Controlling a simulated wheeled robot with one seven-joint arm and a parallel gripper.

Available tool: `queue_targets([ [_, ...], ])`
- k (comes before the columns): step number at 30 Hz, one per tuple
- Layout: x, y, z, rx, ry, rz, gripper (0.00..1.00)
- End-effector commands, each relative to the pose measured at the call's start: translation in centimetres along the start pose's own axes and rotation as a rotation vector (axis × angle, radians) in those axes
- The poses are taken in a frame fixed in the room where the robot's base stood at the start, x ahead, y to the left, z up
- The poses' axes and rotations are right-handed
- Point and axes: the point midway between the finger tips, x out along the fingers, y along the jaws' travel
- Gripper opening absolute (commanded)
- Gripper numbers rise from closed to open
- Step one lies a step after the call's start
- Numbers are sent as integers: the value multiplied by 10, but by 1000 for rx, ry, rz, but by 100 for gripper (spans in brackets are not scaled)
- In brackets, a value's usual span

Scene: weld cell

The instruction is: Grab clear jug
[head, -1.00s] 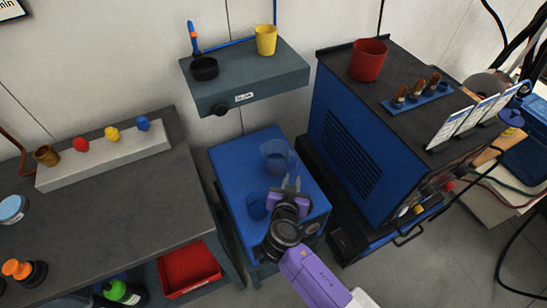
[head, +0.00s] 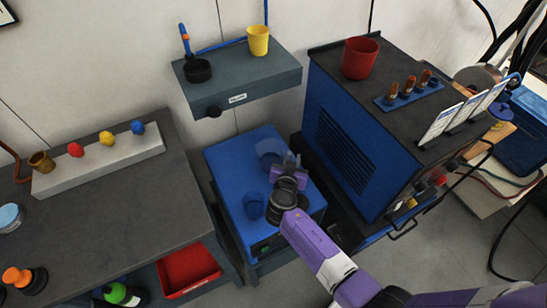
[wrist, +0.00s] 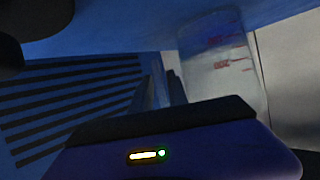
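The clear jug (head: 269,151) stands on top of the blue cabinet (head: 229,164), toward its back. In the wrist view the clear jug (wrist: 222,62) shows red markings on its see-through wall, to the right of my fingers. My gripper (head: 291,160) is just to the right of the jug in the head view and looks open, with a narrow gap between its fingers (wrist: 165,88). Nothing shows between them. Whether a finger touches the jug I cannot tell.
A second, bluish see-through cup (head: 254,206) stands near the cabinet's front, left of my wrist. A blue machine (head: 340,150) with a dark top rises close on the right. A grey shelf (head: 255,88) hangs behind. A dark workbench (head: 110,215) stands left.

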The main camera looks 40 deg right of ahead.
Motion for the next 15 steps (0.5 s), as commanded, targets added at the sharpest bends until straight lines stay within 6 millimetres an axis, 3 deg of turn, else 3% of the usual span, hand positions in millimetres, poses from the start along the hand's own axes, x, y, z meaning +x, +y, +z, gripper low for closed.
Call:
queue_targets([
  [5,0,0,0,0,0,0,20],
  [8,0,0,0,0,0,0,0],
  [15,0,0,0,0,0,-1,0],
])
